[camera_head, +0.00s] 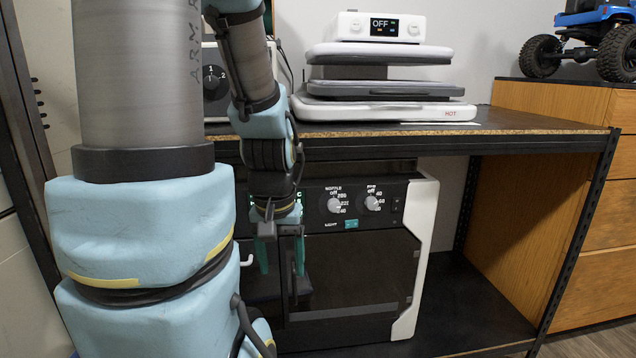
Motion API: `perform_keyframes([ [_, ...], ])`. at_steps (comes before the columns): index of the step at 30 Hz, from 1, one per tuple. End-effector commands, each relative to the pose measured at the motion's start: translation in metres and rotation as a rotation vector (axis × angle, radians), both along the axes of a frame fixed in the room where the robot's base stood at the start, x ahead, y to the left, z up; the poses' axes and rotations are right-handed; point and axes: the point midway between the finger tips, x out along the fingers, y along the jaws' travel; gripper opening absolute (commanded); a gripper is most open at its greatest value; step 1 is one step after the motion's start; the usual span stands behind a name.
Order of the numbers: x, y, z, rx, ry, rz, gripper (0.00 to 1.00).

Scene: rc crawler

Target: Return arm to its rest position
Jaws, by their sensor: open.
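My arm rises at the left of the head view and folds down in front of the bench. My gripper (281,262) hangs at its lower end, fingers pointing down, in front of the black oven-like appliance on the lower shelf. The jaws are apart and I see nothing between them. The gripper covers part of the appliance's left side. I cannot tell how far it is from the appliance's front.
A heat press (380,85) with a display reading OFF sits on the bench top (540,124). The appliance (352,262) with two knobs stands on the lower shelf. Wooden drawers (608,215) bear a blue crawler (590,35) at right. The shelf's right half is clear.

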Motion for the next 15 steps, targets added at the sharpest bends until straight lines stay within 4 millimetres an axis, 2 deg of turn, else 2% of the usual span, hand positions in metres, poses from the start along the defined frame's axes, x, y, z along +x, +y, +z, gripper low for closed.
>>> perform_keyframes([
  [1,0.0,0.0,0.02,0.0,0.0,0.0,0.71],
  [5,0.0,0.0,0.049,-0.001,-0.001,-0.001,0.71],
  [15,0.001,-0.001,0.156,-0.001,-0.001,-0.001,0.71],
])
